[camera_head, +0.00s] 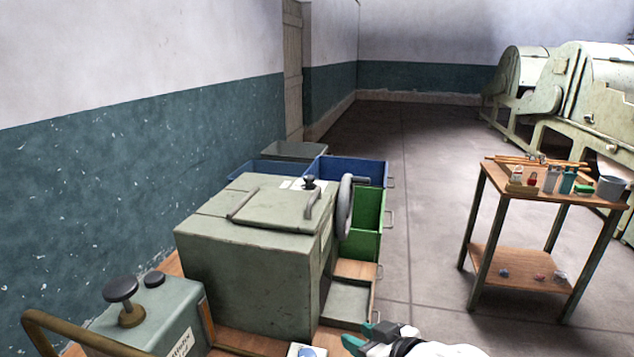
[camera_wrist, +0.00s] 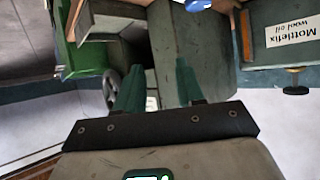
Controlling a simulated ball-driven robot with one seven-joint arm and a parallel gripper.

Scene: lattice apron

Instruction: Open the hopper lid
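The hopper is a grey-green metal box (camera_head: 250,275) on a wooden bench in the head view. Its lid (camera_head: 285,205) lies shut on the top, with a bar handle (camera_head: 311,203) at its right edge. A dark knob (camera_head: 309,182) sits behind the lid and a handwheel (camera_head: 345,207) is on the right side. My gripper (camera_head: 365,338) is low in front of the box, well apart from the lid. In the wrist view, my gripper (camera_wrist: 157,82) has two green fingers spread with nothing between them. The box (camera_wrist: 200,50) is beyond them, and the lid cannot be made out there.
An oil box (camera_head: 160,315) with a knob and brass handle stands at front left. Green (camera_head: 368,222) and blue (camera_head: 350,170) bins are behind the hopper. A wooden trolley (camera_head: 545,195) with tools stands right. The floor between is clear.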

